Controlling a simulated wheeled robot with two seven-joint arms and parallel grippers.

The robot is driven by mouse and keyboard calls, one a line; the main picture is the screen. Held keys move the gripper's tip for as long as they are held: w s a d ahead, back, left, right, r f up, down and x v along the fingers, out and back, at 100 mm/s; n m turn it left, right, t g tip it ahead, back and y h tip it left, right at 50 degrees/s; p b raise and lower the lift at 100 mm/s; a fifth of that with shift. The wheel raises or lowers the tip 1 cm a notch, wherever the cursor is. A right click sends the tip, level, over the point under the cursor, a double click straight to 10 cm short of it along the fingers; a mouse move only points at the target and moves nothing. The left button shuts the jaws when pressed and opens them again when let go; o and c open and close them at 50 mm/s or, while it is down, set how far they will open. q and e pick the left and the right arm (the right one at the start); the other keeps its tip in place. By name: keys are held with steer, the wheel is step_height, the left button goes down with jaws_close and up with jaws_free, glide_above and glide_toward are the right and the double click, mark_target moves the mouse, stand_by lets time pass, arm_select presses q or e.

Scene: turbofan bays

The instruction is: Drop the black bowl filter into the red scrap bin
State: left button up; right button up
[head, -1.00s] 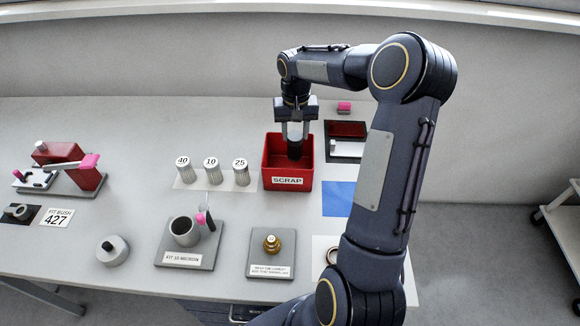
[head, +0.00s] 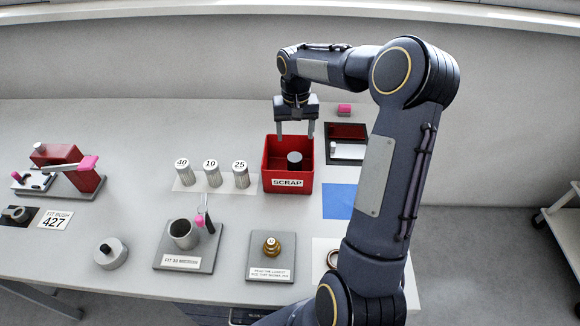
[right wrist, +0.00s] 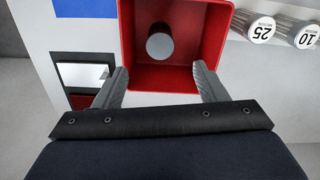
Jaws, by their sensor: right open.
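The black bowl filter (head: 294,160) stands inside the red scrap bin (head: 288,183), which has a SCRAP label on its front. In the right wrist view the filter (right wrist: 160,42) shows as a grey round top with a dark side, against the floor of the bin (right wrist: 127,75). My left gripper is not in view.
Several labelled cylinders (head: 212,172) stand left of the bin. A dark tray (head: 346,142) and a blue mat (head: 339,199) lie to its right. A grey fixture with a cup (head: 184,234) and a plate with a brass part (head: 272,245) are nearer. A red press (head: 76,170) stands far left.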

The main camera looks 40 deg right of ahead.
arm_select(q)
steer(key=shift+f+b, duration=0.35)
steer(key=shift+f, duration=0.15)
arm_select(e)
step_height(320, 180, up, 6)
steer(key=shift+r, duration=0.15)
